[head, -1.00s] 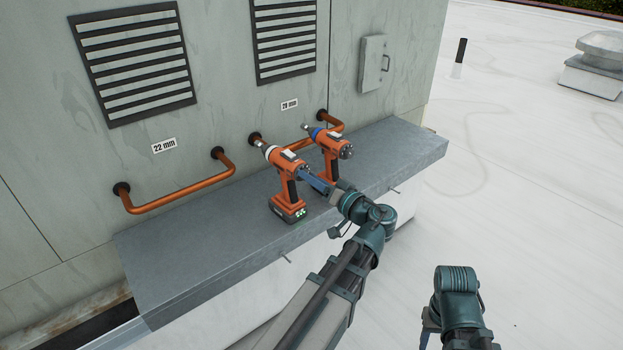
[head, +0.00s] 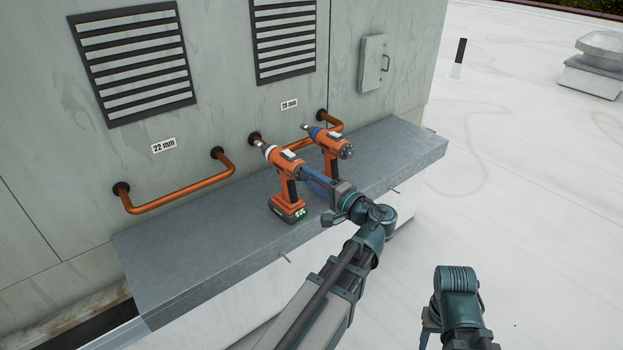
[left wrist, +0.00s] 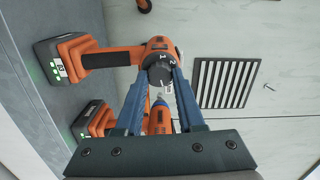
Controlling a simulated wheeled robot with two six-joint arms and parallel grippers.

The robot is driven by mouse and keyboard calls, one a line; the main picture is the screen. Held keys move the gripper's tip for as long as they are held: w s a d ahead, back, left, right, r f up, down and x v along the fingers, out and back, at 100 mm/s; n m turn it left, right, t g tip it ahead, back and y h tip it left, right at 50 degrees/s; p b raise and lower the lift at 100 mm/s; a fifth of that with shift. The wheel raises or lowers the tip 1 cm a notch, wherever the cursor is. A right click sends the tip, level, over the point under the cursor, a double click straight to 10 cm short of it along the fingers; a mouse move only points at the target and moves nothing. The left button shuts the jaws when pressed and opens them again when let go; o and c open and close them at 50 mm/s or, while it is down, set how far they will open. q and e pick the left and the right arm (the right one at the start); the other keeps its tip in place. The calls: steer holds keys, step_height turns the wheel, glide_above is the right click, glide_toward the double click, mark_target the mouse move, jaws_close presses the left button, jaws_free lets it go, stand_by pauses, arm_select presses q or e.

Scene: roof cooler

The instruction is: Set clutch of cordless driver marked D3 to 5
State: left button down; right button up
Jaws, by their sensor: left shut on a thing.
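Two orange cordless drivers stand upright on the grey ledge (head: 200,270). The nearer driver (head: 281,160) has a white collar; the farther driver (head: 330,139) has a blue collar. My left gripper (head: 304,173) is at the rear end of the nearer driver. In the left wrist view, its blue fingers (left wrist: 159,79) are shut on a dark dial (left wrist: 158,68) showing 1 and 2. The other dial numbers are hidden or unreadable. A white label on the nearer battery (left wrist: 60,70) is too small to read surely.
Copper pipes (head: 180,194) run along the wall behind the ledge, with 22 mm (head: 164,146) and 28 mm (head: 289,104) signs above. The farther driver stands close beside the gripped one. The ledge's left part is clear.

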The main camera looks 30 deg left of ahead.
arm_select(q)
steer(key=shift+m, duration=0.7)
steer(key=c, duration=0.5)
jaws_free()
